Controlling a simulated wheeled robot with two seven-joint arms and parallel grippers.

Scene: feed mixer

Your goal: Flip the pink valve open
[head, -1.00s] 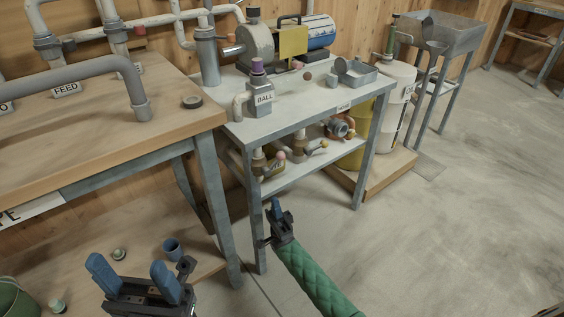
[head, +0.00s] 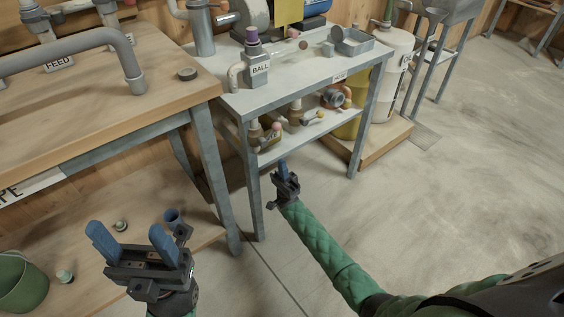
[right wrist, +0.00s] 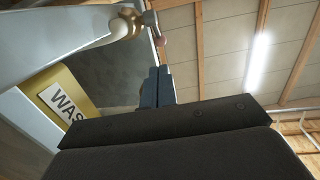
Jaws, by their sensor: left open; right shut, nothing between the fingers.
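A brass valve (head: 255,133) with a pink ball-tipped lever (head: 277,126) sits at the left end of the lower shelf of the grey metal table. In the right wrist view, the valve (right wrist: 125,27) and its pinkish knob (right wrist: 161,42) show just beyond the fingertips, apart from them. My right gripper (head: 282,163) is shut and empty, in front of and slightly below the shelf's front edge. Its shut fingers also show in the right wrist view (right wrist: 157,85). My left gripper (head: 127,232) is open and empty, low at the left by the wooden bench.
Other valves (head: 296,115) and pipe fittings stand farther right on the shelf (head: 310,131). A metal table leg (head: 252,195) rises left of my right gripper. A yellow container (right wrist: 65,95) with a partly hidden label is close by. Open floor (head: 450,210) lies to the right.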

